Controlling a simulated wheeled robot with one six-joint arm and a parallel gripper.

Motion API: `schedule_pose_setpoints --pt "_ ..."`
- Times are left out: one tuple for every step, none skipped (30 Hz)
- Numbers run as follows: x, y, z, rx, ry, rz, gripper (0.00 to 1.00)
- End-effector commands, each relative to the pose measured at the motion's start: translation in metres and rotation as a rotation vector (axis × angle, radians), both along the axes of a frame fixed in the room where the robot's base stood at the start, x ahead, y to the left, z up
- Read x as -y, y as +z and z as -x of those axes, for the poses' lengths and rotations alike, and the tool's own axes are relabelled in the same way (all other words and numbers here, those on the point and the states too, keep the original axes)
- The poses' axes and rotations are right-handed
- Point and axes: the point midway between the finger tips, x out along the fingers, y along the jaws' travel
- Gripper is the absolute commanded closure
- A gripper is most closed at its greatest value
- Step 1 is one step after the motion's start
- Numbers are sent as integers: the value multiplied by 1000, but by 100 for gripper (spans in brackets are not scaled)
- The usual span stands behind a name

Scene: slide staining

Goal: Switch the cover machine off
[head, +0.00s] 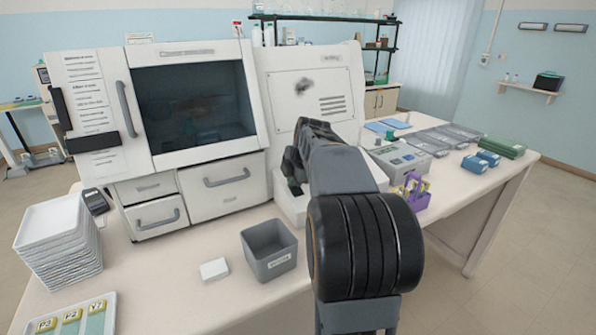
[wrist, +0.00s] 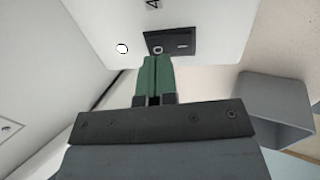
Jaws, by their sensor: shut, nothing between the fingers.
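A large white machine (head: 225,172) with a dark window and drawers stands on the bench, and a taller white section (head: 272,95) joins it on the right. In the wrist view a white face carries a small black panel (wrist: 183,43) with a round ringed spot and a short light mark. A white round spot with a dark rim (wrist: 122,48) sits left of the panel. My gripper (wrist: 154,66) has its green fingers together and empty, with the tips just below the panel in that view; contact cannot be told. In the head view my arm hides most of this area.
A grey bin (head: 268,265) and a small white block (head: 214,270) stand in front of the machine. Stacked white trays (head: 58,250) are at left. A grey device (head: 402,157) and a purple rack (head: 412,200) stand right of my arm.

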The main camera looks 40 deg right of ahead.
Motion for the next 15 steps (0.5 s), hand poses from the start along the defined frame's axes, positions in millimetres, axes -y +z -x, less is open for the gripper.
schedule_pose_setpoints --pt "0 -4 -2 -1 0 -1 100" --pt "0 -5 -3 -1 0 0 100" --pt "0 -7 -3 0 0 0 100" --pt "0 -8 -4 0 0 0 100" --pt "0 -8 -4 0 0 0 100" --pt "0 -9 -4 0 0 0 100" --pt "1 -9 -5 0 0 0 100" --pt "1 -10 -5 0 0 0 100" --pt "1 -10 -5 0 0 0 100" --pt "1 -10 -5 0 0 0 100" --pt "1 -10 -5 0 0 0 100" --pt "1 -10 -5 0 0 0 100" --pt "1 -10 -5 0 0 0 100" --pt "1 -10 -5 0 0 0 100" --pt "1 -10 -5 0 0 0 100"
